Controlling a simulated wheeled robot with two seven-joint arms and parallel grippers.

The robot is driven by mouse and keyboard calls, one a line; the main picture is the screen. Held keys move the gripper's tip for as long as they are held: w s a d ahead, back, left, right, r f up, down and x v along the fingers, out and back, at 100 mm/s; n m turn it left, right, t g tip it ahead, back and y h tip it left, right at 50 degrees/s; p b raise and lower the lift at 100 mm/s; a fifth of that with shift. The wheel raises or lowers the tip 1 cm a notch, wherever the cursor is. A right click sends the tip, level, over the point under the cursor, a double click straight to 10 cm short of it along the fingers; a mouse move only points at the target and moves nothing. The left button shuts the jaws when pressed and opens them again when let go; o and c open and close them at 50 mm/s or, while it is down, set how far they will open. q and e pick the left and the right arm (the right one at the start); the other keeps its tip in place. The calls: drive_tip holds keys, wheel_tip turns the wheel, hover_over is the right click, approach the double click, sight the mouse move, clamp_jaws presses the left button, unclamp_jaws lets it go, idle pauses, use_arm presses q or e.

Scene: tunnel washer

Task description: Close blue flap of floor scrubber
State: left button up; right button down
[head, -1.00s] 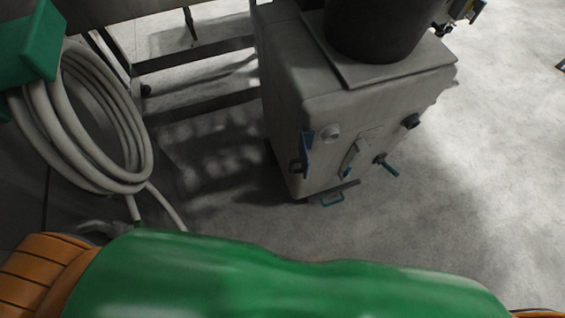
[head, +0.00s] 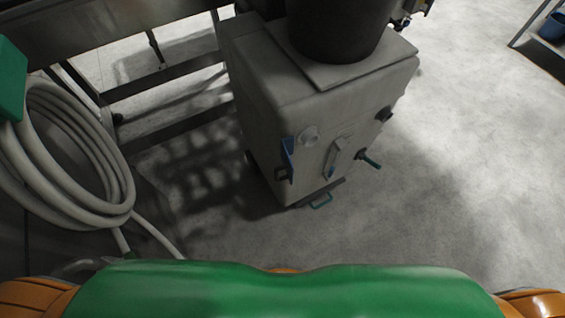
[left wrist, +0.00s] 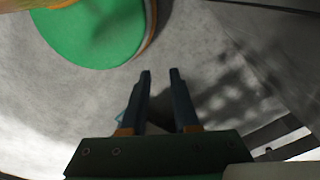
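The floor scrubber (head: 300,110) is a grey box-shaped machine in the upper middle of the head view, with a black bucket on top. A narrow blue flap (head: 287,158) sits on its near face at the left; it looks tilted out from the face, though it is too small to be sure. My left gripper (left wrist: 160,76) shows in the left wrist view with its two dark fingers apart and nothing between them, over bare floor. It is well away from the scrubber and out of the head view. My right gripper is in neither view.
A coiled pale hose (head: 75,160) hangs at the left. A metal frame table (head: 110,40) stands behind it, left of the scrubber. A dark shelf with a blue bucket (head: 553,26) is at the far right. The floor (head: 440,200) right of and before the scrubber is clear.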

use_arm(q)
drive_tip(key=shift+n+t, duration=0.4)
drive_tip(key=shift+n, duration=0.1)
drive_tip(key=w+r, duration=0.1)
drive_tip(key=w, duration=0.1)
drive_tip(key=w+a+r+p, duration=0.1)
drive_tip(key=w, duration=0.1)
drive_tip(key=w+r, duration=0.1)
drive_tip(key=w, duration=0.1)
drive_tip(key=shift+w+a+r+p, duration=0.25)
drive_tip(key=shift+w+r+p, duration=0.05)
drive_tip(key=shift+r, duration=0.05)
clamp_jaws()
drive_tip(key=w+r+n+t+h+p, duration=0.1)
drive_tip(key=w+r+t+h+p, duration=0.2)
drive_tip(key=w+r, duration=1.35)
drive_tip(key=w+d+r+m+g+h+p, duration=0.1)
drive_tip(key=w+d+r+m+h, duration=0.15)
drive_tip(key=r, duration=0.65)
drive_tip(key=w+d+r+m+g+h+p, duration=0.1)
drive_tip(key=d+r+p, duration=0.15)
drive_tip(key=r, duration=0.55)
drive_tip(key=w+d+f, duration=0.1)
drive_tip(key=d+f, duration=0.6)
drive_tip(key=d, duration=0.3)
drive_tip(key=shift+f, duration=0.25)
drive_tip(key=shift+w+d, duration=0.1)
